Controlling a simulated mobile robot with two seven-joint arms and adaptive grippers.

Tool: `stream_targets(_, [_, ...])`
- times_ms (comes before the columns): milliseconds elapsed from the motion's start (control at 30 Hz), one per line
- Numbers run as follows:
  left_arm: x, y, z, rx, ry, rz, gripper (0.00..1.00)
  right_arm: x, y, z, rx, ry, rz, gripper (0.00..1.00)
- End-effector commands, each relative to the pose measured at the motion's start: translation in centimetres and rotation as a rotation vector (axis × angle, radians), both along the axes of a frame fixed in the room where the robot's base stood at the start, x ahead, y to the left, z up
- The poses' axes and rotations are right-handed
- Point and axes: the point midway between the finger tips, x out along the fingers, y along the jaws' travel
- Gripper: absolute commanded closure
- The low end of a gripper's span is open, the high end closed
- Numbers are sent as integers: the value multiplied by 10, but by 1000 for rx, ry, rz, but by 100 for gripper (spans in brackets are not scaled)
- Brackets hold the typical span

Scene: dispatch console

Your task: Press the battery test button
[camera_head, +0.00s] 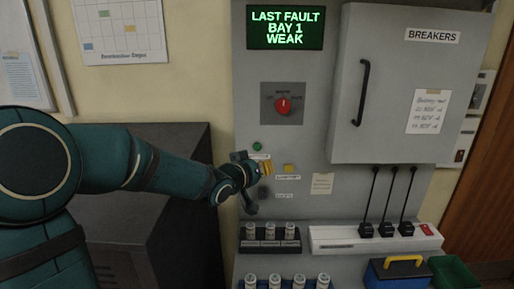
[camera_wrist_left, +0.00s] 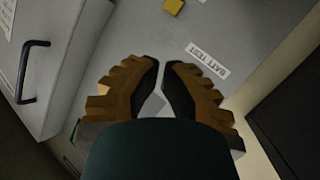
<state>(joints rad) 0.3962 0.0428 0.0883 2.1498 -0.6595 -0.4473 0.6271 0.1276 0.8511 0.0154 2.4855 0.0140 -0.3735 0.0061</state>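My left gripper (camera_head: 266,168) is close in front of the grey panel (camera_head: 240,120), just below a green button (camera_head: 257,146) and left of a yellow square button (camera_head: 289,168). Its two ochre fingers show in the left wrist view (camera_wrist_left: 164,65) with their tips nearly together and nothing between them. In that view a white label reading BATT TEST (camera_wrist_left: 207,60) is beyond the tips, and a yellow button (camera_wrist_left: 178,6) is at the top edge. I cannot tell whether the fingertips touch the panel. The gripper hides part of the panel behind it. My right gripper is not in view.
A red rotary knob (camera_head: 283,105) is above the buttons. The breaker cabinet (camera_head: 400,85) with a black handle (camera_head: 362,92) juts out at right. Below are cylinder racks (camera_head: 268,247), levers (camera_head: 388,205) and a blue toolbox (camera_head: 396,274). A dark cabinet (camera_head: 140,220) stands at left.

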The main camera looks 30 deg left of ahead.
Motion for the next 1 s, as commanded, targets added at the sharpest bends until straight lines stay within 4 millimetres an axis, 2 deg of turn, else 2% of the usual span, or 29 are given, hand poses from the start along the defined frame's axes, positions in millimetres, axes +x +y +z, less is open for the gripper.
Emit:
stream_targets(600, [61, 38, 2, 0, 0, 1, 100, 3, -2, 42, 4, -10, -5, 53])
stream_targets(1000, [72, 44, 0, 0, 0, 0, 100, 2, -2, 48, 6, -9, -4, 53])
